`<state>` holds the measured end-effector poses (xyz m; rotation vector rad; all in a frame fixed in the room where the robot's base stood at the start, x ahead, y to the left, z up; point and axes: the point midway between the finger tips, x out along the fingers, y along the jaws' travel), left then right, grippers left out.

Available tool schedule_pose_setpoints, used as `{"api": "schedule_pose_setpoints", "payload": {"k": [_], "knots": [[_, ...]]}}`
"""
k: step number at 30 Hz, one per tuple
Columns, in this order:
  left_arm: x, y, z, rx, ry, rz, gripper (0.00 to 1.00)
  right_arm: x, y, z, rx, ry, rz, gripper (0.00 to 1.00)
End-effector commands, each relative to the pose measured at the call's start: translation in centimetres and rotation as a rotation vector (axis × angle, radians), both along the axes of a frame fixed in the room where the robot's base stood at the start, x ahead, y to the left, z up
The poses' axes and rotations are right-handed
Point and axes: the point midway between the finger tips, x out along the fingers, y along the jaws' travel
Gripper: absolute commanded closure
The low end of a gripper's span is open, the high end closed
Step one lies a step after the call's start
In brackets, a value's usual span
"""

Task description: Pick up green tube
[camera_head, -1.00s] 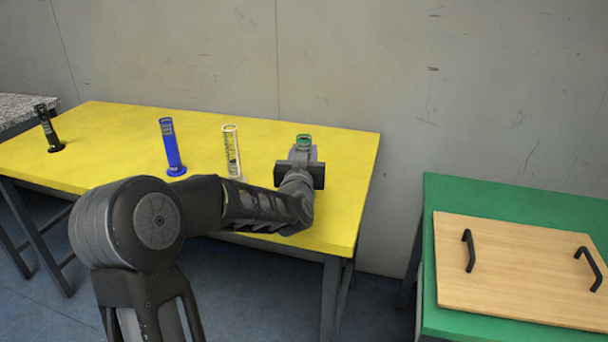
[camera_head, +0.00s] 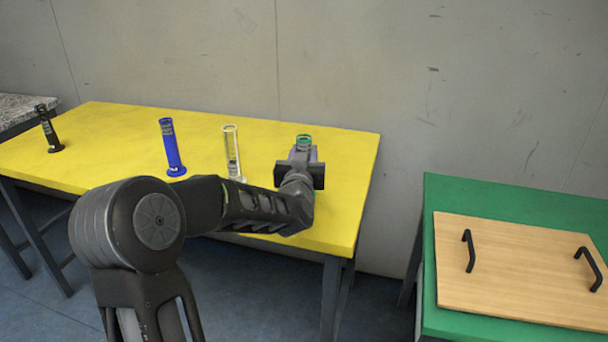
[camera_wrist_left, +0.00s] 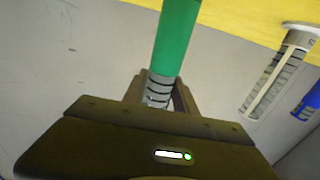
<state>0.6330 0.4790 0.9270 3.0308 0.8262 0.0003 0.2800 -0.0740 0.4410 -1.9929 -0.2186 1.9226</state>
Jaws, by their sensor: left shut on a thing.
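The green tube (camera_wrist_left: 177,40) stands out from between the fingers of my left gripper (camera_wrist_left: 158,92) in the left wrist view. The gripper is shut on it around a grey, dark-marked section. In the head view only the green rim (camera_head: 304,138) of the tube shows above my left gripper (camera_head: 302,155), which is over the right part of the yellow table (camera_head: 345,150). The gripper and wrist hide the rest of the tube, so I cannot tell whether its base touches the table. My right gripper is not in view.
A white tube (camera_head: 231,150), a blue tube (camera_head: 171,148) and a black tube (camera_head: 48,130) stand to the left on the yellow table. At the right, a green table (camera_head: 500,200) bears a wooden board (camera_head: 515,270) with two black handles. A wall rises behind.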

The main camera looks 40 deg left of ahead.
Motion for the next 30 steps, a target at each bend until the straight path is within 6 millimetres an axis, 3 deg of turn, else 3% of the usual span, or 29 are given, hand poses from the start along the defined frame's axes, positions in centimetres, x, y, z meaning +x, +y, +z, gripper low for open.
{"api": "schedule_pose_setpoints", "payload": {"k": [8, 13, 22, 30], "knots": [[0.0, 0.0, 0.6, 0.002, -0.003, 0.001, 1.0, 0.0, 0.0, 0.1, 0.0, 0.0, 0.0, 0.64], [0.0, 0.0, 2.8, 0.004, -0.006, 0.0, 1.0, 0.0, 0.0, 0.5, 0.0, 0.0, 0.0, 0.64], [0.0, -0.1, 8.6, 0.002, -0.006, -0.001, 1.0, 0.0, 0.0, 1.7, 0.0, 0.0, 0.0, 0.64], [0.0, 0.0, 10.2, 0.002, -0.003, 0.0, 1.0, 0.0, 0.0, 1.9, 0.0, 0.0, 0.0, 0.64]]}}
